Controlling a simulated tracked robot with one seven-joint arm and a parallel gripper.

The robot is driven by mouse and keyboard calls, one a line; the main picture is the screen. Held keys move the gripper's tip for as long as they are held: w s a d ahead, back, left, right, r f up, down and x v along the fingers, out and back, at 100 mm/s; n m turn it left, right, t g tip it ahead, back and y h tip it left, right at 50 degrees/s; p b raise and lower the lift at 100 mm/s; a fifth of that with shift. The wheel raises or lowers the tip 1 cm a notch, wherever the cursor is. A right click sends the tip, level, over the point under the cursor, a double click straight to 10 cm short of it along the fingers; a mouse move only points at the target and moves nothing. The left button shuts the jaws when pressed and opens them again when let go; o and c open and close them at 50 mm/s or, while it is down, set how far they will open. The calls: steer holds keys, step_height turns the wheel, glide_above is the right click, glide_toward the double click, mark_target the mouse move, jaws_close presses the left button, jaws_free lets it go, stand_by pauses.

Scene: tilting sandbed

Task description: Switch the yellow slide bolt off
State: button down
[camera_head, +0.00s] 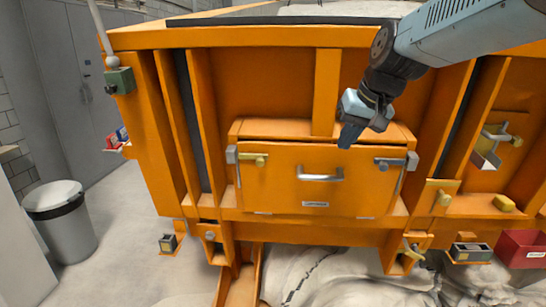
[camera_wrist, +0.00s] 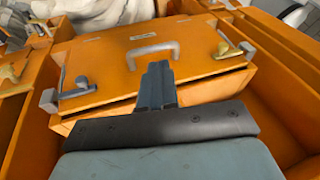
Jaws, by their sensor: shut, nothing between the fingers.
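Several yellow fittings show, and I cannot tell for sure which is the slide bolt. One yellow latch (camera_head: 254,159) is at the upper left of the orange hatch (camera_head: 280,190); it shows at the right in the wrist view (camera_wrist: 238,50). A yellow plate with a knob (camera_head: 442,198) is right of the hatch. Another yellow fitting (camera_head: 410,250) sits below it. Bolt positions are too small to read. My gripper (camera_head: 348,138) is shut and empty, over the hatch's upper edge, right of its middle; its fingers show in the wrist view (camera_wrist: 156,78).
The hatch has a grey handle (camera_head: 320,174) and a grey latch (camera_head: 390,163) at its upper right. A red bin (camera_head: 522,248) and a yellow block (camera_head: 504,203) are at the far right. A trash bin (camera_head: 62,225) stands left. Orange ribs flank the hatch.

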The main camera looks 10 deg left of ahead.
steer(key=w+a+g+y, duration=0.1)
steer(key=w+a+y, duration=0.1)
steer(key=w+a, duration=0.6)
steer(key=shift+w+a+f+n, duration=0.15)
steer(key=shift+w+a+n, duration=0.15)
steer(key=shift+a, duration=0.4)
steer(key=shift+f, duration=0.1)
steer(key=x, duration=0.9)
steer(key=a, duration=0.1)
steer(key=a+f, duration=0.1)
steer(key=a, duration=0.1)
steer(key=shift+s+f, duration=0.1)
steer(key=shift+f, duration=0.05)
steer(key=shift+a+f, duration=0.2)
steer(key=shift+a, duration=0.5)
